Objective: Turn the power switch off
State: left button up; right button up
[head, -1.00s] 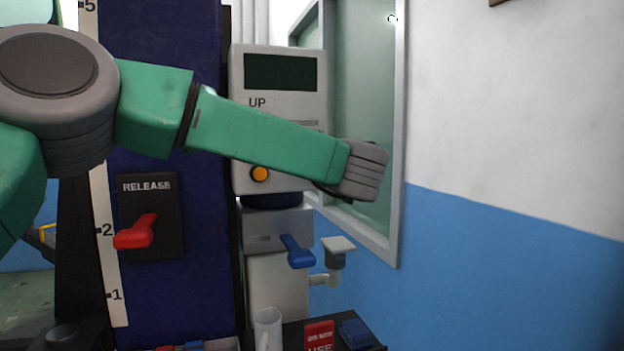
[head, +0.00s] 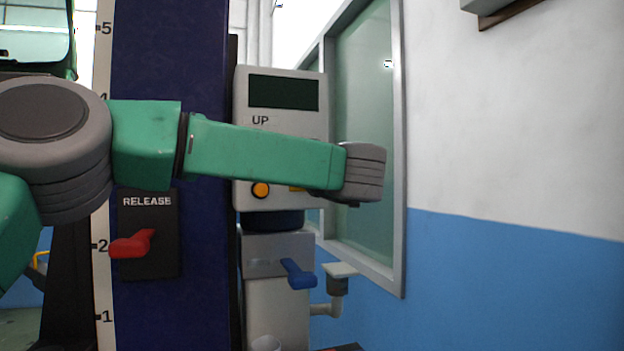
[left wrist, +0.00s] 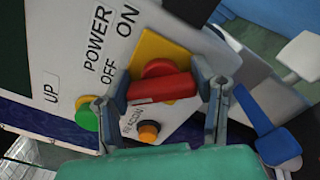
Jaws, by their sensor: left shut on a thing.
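In the left wrist view the red power switch knob (left wrist: 162,88) sits on a yellow plate (left wrist: 152,48) beside the words POWER, OFF and ON. My left gripper (left wrist: 168,80) has a finger on each side of the knob and is shut on it. I cannot tell for sure which word the knob points to. In the head view the switch's grey control box (head: 281,82) stands upright, and my green left arm crosses its front. The arm hides the switch and the left gripper there. My right gripper is in neither view.
A green button (left wrist: 87,115) and an orange button (left wrist: 148,131) sit near the switch. A blue lever (head: 298,275) is below the box. A red release lever (head: 132,244) is on the dark blue column. A window frame (head: 400,150) and wall stand close at right.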

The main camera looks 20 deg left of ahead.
pick_arm(q)
jog(key=shift+d+f, duration=0.1)
jog(key=shift+f, duration=0.35)
jog(key=o, duration=1.2)
jog(key=shift+r, duration=0.15)
jog(key=shift+s+d+r, duration=0.1)
jog(key=shift+s+d, duration=0.15)
jog(key=shift+s, duration=0.1)
jog(key=v, duration=1.1)
jog(key=shift+w+d, duration=0.1)
jog(key=shift+f, duration=0.25)
